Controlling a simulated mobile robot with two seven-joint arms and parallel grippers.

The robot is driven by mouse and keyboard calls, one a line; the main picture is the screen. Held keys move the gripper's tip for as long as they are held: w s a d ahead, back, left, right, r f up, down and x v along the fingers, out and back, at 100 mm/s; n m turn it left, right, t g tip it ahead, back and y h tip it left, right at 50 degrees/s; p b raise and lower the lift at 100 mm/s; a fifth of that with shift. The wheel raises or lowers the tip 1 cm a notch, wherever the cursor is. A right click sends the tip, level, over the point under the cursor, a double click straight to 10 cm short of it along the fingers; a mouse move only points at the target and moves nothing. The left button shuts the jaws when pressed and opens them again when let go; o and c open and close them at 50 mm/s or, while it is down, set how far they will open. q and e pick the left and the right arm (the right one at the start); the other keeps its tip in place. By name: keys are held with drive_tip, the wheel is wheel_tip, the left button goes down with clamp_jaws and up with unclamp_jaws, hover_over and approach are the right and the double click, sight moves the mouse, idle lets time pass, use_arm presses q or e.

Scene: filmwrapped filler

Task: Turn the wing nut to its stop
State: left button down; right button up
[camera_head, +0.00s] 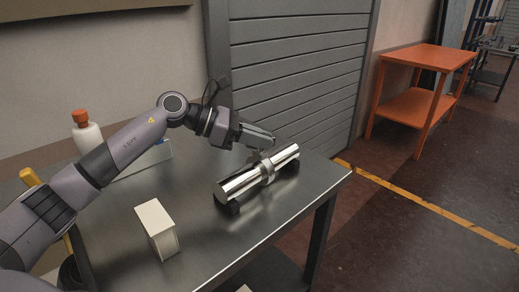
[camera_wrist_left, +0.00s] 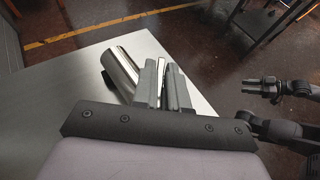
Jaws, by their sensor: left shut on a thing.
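A shiny metal cylinder (camera_head: 238,183) lies on its side on the steel table, with a metal clamp band (camera_head: 267,170) around its middle. In the left wrist view the cylinder (camera_wrist_left: 121,68) shows left of my fingers. My left gripper (camera_head: 271,143) reaches in from the left, just above the band. In the left wrist view its fingers (camera_wrist_left: 163,72) are close together at the band. It is shut on the wing nut, which the fingers hide. My right gripper (camera_wrist_left: 258,88) shows at the right of the left wrist view, away from the cylinder, with its fingers apart and empty.
The steel table (camera_head: 285,215) is clear in front of the cylinder. A cream box (camera_head: 157,229) stands near its front. A white bottle with an orange cap (camera_head: 88,136) stands at the back left. An orange side table (camera_head: 427,56) is farther off at the right.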

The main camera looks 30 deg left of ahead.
use_arm(q)
drive_tip(key=m+g+h+b, duration=0.1)
drive_tip(key=m+g, duration=0.1)
drive_tip(key=shift+w+g, duration=0.1)
drive_tip(key=shift+g, duration=0.2)
drive_tip(key=m+g+h+b, duration=0.1)
drive_tip(key=m+g, duration=0.2)
drive_tip(key=shift+m+g, duration=0.8)
drive_tip(key=shift+g, duration=0.1)
use_arm(e)
wheel_tip(320, 180, down, 3)
drive_tip(key=shift+s+f, duration=0.1)
drive_tip(key=shift+f, duration=0.05)
use_arm(q)
drive_tip(key=shift+m+g+b, duration=0.4)
drive_tip(key=shift+m+g, duration=0.1)
drive_tip(key=shift+g, duration=0.1)
use_arm(e)
drive_tip(key=shift+f, duration=0.2)
use_arm(q)
drive_tip(key=c, duration=1.2)
unclamp_jaws()
drive_tip(key=shift+d, duration=0.1)
drive_tip(key=shift+c, duration=0.2)
